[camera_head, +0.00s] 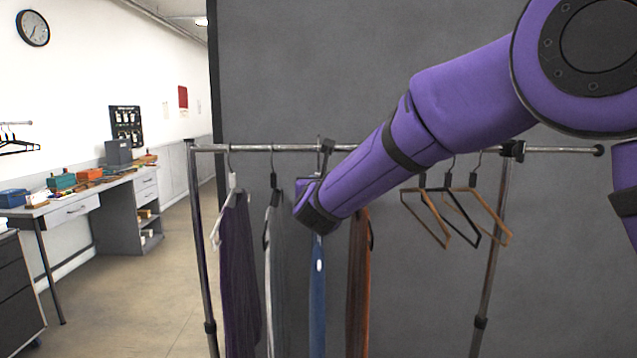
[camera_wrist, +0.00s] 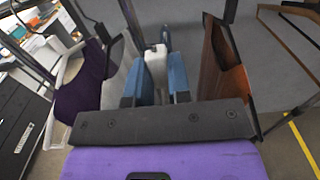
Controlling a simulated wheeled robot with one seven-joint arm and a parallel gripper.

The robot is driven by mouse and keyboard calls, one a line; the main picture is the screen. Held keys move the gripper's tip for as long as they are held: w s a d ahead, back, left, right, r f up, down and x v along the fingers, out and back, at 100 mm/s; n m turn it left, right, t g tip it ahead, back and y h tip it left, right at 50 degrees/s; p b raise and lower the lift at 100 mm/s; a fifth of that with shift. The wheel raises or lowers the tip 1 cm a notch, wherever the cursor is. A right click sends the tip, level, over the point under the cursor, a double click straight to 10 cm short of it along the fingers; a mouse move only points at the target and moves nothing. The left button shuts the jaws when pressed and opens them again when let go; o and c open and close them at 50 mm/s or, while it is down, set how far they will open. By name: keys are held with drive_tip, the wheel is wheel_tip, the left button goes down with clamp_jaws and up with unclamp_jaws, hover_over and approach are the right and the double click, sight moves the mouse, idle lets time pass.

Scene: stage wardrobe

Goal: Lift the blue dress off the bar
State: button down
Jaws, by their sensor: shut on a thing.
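The blue dress (camera_head: 317,300) hangs below the end of my arm, between a grey garment and a brown one. Its upper part is hidden behind my arm in the head view. In the wrist view, blue cloth (camera_wrist: 177,74) shows on both sides of a pale hanger neck (camera_wrist: 156,66). My gripper (camera_wrist: 155,97) is shut around this neck, just above the dark plate of my wrist. The bar (camera_head: 265,148) runs level above the garments.
A purple garment (camera_head: 238,275) and a grey one (camera_head: 278,285) hang left of the dress; a brown one (camera_head: 359,285) hangs close on its right. Empty hangers (camera_head: 455,215) hang further right. A grey panel (camera_head: 420,290) stands behind. A workbench (camera_head: 120,185) is at the left.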

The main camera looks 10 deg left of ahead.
drive_tip(key=v, duration=3)
